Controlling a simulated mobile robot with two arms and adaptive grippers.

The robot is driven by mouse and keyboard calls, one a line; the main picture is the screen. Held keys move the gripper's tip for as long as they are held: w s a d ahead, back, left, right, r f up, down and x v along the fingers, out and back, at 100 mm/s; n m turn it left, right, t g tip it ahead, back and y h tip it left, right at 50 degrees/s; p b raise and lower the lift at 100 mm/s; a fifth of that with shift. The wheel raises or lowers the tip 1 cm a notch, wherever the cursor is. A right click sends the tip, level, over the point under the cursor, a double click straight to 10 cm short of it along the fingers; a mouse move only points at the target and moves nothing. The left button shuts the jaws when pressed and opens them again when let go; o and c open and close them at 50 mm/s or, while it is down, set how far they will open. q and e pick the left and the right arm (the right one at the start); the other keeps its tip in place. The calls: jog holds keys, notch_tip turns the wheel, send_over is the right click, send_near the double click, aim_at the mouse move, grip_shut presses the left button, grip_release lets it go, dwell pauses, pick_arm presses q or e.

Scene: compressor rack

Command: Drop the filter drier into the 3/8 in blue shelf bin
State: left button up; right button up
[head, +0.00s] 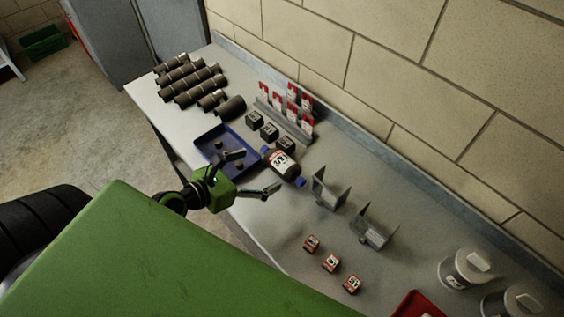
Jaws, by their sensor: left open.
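The filter drier (281,165) is a dark cylinder with a red and white label and blue ends. It lies on its side on the grey bench, right of the blue tray. My left gripper (252,172) is open, its two fingers spread, on the near left side of the drier. I see nothing between its fingers, and whether it touches the drier cannot be told. No bin that is clearly blue and marked 3/8 in shows. Two small grey open holders (371,232) stand on the bench to the right. My right gripper is not in view.
The blue tray (209,158) holds small dark pieces. Dark cylinders (190,85) lie at the far left end. Black boxes and a rack of red-white packs (292,105) stand near the wall. Small red boxes (331,263), white tubs (466,268) and a red tray (418,306) are at right.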

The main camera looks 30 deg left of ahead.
aim_at(280, 160)
pick_arm(q)
jog(key=shift+x, duration=1.15)
jog(key=shift+w+d, duration=0.1)
jog(key=shift+w, duration=0.15)
jog(key=p+x, duration=0.1)
jog(key=x, duration=0.4)
jog(key=shift+s+d, duration=0.1)
jog(key=shift+s+r, duration=0.1)
jog(key=c, duration=1.4)
jog(key=shift+r, duration=0.1)
jog(key=shift+c, duration=1.4)
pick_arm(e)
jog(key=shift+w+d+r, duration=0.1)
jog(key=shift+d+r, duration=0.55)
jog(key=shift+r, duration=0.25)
pick_arm(q)
jog(key=shift+p, duration=0.3)
